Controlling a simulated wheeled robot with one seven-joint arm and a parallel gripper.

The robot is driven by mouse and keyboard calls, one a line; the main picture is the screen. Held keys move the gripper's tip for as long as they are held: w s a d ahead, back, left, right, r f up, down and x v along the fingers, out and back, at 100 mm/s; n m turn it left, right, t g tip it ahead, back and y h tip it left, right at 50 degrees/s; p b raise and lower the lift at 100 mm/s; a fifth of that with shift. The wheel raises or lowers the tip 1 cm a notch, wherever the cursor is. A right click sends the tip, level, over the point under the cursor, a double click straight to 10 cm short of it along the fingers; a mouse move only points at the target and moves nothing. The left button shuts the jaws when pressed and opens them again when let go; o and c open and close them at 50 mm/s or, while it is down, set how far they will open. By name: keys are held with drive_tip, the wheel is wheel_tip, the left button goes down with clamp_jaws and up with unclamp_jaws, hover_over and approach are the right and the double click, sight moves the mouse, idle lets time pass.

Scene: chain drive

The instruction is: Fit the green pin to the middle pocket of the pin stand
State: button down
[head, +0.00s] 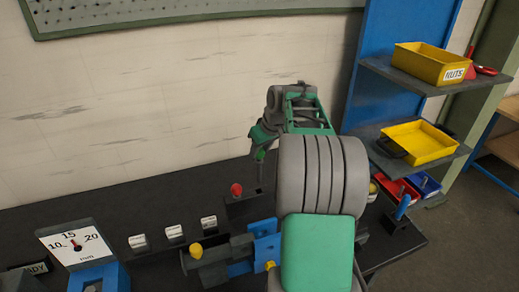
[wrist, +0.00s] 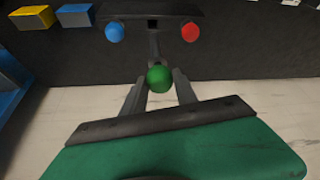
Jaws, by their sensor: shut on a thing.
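My gripper (wrist: 158,90) is shut on the green pin, whose round green head (wrist: 159,78) shows between the fingertips in the wrist view. In the head view the green pin (head: 260,155) hangs upright below my gripper (head: 261,141), its shaft pointing down toward the stand. The dark pin stand (wrist: 168,15) lies at the top of the wrist view. A blue pin (wrist: 114,33) and a red pin (wrist: 190,32) sit at its two sides, with a dark square middle pocket (wrist: 153,24) between them. In the head view the stand (head: 243,208) is partly hidden by my arm.
White labelled blocks (head: 173,232) and a dial gauge (head: 75,245) stand left on the dark bench. A blue and grey fixture (head: 240,252) is in front of the stand. Yellow bins (head: 433,66) sit on shelves at right. The wall is close behind.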

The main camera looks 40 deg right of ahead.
sight(260, 161)
drive_tip(key=shift+f+b, duration=1.25)
drive_tip(key=shift+f, duration=0.8)
drive_tip(key=shift+f+b, duration=3.9)
drive_tip(key=shift+f, duration=1.1)
drive_tip(key=c, duration=0.9)
unclamp_jaws()
drive_tip(key=shift+f, duration=0.1)
drive_tip(key=v, duration=0.8)
drive_tip(key=shift+b, duration=0.4)
